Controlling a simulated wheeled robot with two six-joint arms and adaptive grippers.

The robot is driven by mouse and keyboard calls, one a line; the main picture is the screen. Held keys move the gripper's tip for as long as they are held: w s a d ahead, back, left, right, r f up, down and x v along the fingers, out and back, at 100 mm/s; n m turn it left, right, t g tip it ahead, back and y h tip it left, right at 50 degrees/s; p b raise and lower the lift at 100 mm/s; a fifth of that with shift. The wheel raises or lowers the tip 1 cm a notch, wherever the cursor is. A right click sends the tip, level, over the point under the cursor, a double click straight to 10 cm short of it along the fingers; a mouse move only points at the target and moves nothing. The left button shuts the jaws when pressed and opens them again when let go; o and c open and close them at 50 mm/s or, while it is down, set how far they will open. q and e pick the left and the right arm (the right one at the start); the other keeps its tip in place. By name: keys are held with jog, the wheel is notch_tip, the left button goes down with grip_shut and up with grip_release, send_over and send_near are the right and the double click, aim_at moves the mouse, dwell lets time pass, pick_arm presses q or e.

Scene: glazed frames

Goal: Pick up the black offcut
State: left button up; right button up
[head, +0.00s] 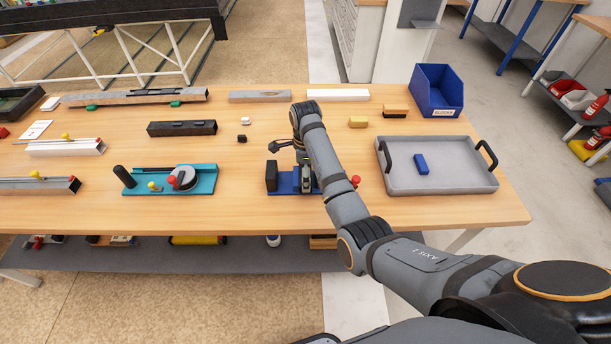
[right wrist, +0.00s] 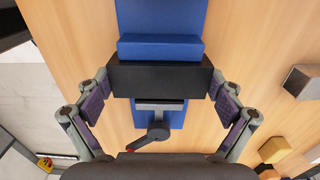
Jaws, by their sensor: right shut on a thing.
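A black block (head: 271,176) stands at the left end of a blue clamp fixture (head: 285,191) near the table's front middle. In the right wrist view the black block (right wrist: 160,79) lies crosswise between my right gripper's two fingers (right wrist: 160,92), with a pad at each end. A blue raised part (right wrist: 160,47) is right beside it. In the head view my right gripper (head: 290,150) is over the fixture, partly hidden by its arm. A small black cube (head: 242,139) lies apart on the table, farther left. I cannot tell which black piece is the offcut. My left gripper is not in view.
The fixture's lever has a red knob (head: 355,181). A grey tray (head: 450,182) with a blue block is at the right, a blue bin (head: 436,90) behind it. A teal fixture (head: 205,184) stands left. Several long profiles lie farther left and back.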

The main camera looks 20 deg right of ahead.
notch_tip(320, 180, up, 4)
jog(key=shift+w+f+b, duration=0.15)
jog(key=shift+f+b, duration=0.05)
jog(key=shift+b, duration=0.1)
notch_tip(320, 180, up, 6)
jog(key=p, duration=0.3)
jog(key=shift+f, duration=0.15)
jog(key=shift+r, duration=0.2)
jog(key=shift+f, duration=0.1)
